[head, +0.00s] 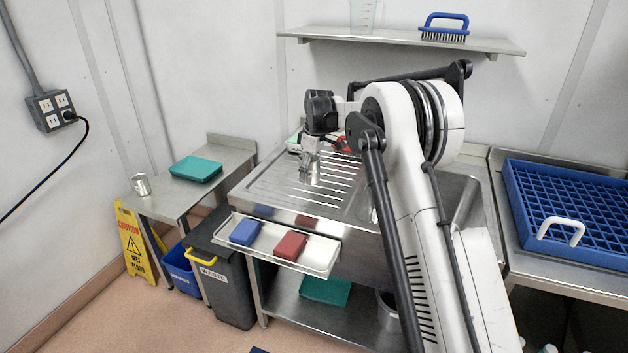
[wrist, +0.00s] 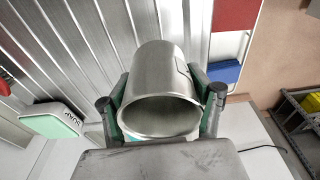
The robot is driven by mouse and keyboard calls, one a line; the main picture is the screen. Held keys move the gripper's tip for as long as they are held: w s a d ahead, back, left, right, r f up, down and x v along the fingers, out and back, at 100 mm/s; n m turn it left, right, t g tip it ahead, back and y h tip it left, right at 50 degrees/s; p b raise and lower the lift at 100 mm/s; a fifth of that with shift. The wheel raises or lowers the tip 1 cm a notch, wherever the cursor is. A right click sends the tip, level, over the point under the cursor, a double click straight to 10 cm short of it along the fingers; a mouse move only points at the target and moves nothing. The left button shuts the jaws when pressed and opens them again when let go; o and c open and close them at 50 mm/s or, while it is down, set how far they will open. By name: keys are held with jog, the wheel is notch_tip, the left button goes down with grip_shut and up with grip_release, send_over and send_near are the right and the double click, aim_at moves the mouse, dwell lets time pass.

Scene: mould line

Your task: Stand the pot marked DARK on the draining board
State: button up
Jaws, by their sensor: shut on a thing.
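A shiny metal pot (head: 311,173) is upright in my gripper (head: 309,152), over the grooved draining board (head: 265,187). I cannot tell whether its base touches the board. In the wrist view the pot (wrist: 158,62) sits between the two green-padded fingers of my gripper (wrist: 160,98), which are shut on it. Its open rim faces the camera. A faint label edge shows on its side, but no marking is readable. Another metal pot (head: 141,185) stands on the side table at left; its marking is not readable either.
A white tray (head: 318,262) with a blue sponge (head: 245,232) and a red sponge (head: 290,246) hangs at the board's front. A teal tray (head: 195,169) sits on the side table (head: 170,205). The board's left part is clear.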

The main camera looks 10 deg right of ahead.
aim_at(312, 190)
jog(key=w+d+f, duration=0.2)
jog(key=w, duration=0.1)
jog(key=w+f, duration=0.1)
jog(key=shift+w+d+f+p, duration=0.15)
jog(key=shift+w+d+p, duration=0.15)
jog(key=shift+d, duration=0.1)
jog(key=shift+f, duration=2)
jog(key=o, duration=1.4)
jog(key=shift+f, duration=0.1)
jog(key=shift+o, duration=0.2)
